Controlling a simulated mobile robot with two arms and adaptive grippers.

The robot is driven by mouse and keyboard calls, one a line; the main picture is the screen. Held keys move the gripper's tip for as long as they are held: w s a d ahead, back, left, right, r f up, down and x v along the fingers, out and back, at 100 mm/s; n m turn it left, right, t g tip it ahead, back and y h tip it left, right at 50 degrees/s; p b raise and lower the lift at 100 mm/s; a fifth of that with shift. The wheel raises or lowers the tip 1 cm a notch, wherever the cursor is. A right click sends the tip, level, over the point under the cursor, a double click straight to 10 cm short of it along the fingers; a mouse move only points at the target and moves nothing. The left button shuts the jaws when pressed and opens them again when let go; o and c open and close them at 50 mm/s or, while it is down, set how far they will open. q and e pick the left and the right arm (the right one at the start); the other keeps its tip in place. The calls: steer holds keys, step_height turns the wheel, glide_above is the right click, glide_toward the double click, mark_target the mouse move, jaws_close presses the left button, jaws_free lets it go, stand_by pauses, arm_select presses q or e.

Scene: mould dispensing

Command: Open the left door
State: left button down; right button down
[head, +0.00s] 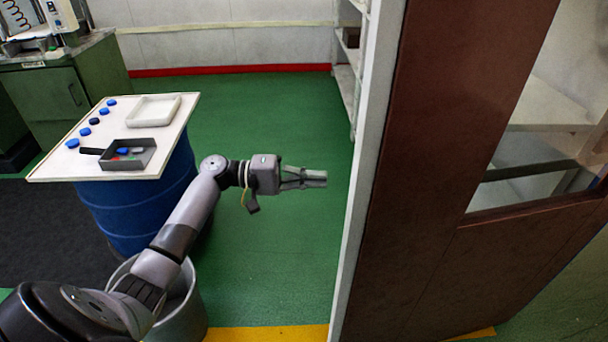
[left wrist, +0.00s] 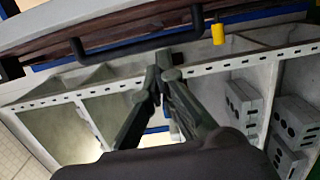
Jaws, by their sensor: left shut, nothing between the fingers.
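A brown door (head: 430,150) with a glass window fills the right of the head view, beside a long pale upright edge (head: 365,170). I cannot tell how far it stands open, or whether it is the left door. My left gripper (head: 318,178) is shut and empty, just left of that pale edge and apart from it in the picture. In the left wrist view the fingers (left wrist: 163,72) meet below a black bar handle (left wrist: 140,42); no grip on it shows. A yellow piece (left wrist: 218,33) hangs at the handle's right. My right gripper is out of view.
A blue drum (head: 130,212) bears a pale board (head: 62,172) with a grey tray (head: 145,165), a white tray (head: 152,111) and several blue caps. A metal bin (head: 190,318) stands below my left arm. Grey blocks (left wrist: 243,105) sit among shelves. Green floor (head: 270,110) lies clear behind.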

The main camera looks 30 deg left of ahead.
arm_select(q)
steer(key=d+p, duration=0.3)
steer(key=d, duration=0.4)
steer(key=shift+s, duration=0.3)
